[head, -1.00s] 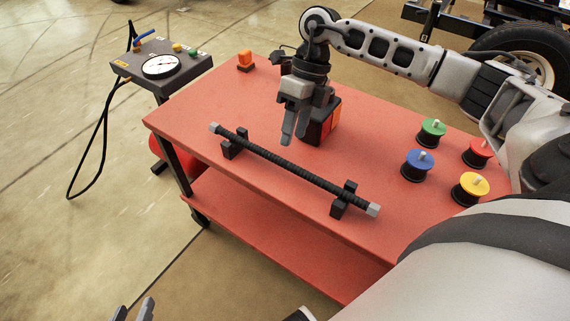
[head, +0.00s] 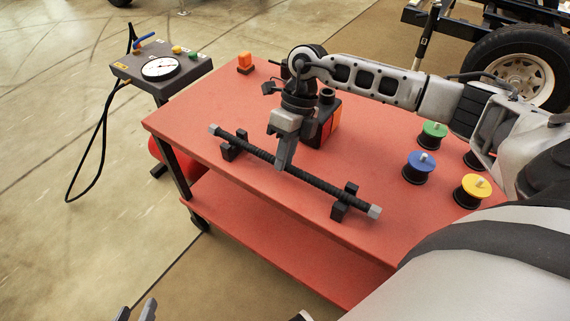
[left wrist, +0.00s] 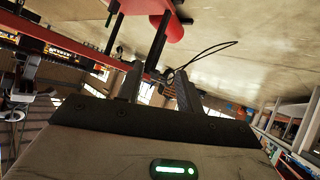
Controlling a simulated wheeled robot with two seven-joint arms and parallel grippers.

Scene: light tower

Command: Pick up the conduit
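The conduit (head: 318,183) is a long black ribbed rod with grey end caps. It lies level across two black holders, a left one (head: 234,148) and a right one (head: 343,203), on the red table. My right gripper (head: 284,160) points down at the conduit's middle, between the holders. Its near finger covers a short stretch of the rod; the far finger is mostly hidden, so I cannot tell whether it grips. My left gripper (head: 135,312) is at the bottom left edge, below the table, open and empty. Its fingers stand apart in the left wrist view (left wrist: 158,85).
Behind my right gripper stands a black and orange block (head: 325,122). Blue (head: 419,166), yellow (head: 472,190) and green (head: 433,134) spools stand at the right. An orange piece (head: 245,64) sits at the far left corner. A gauge panel (head: 160,68) stands beyond the table.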

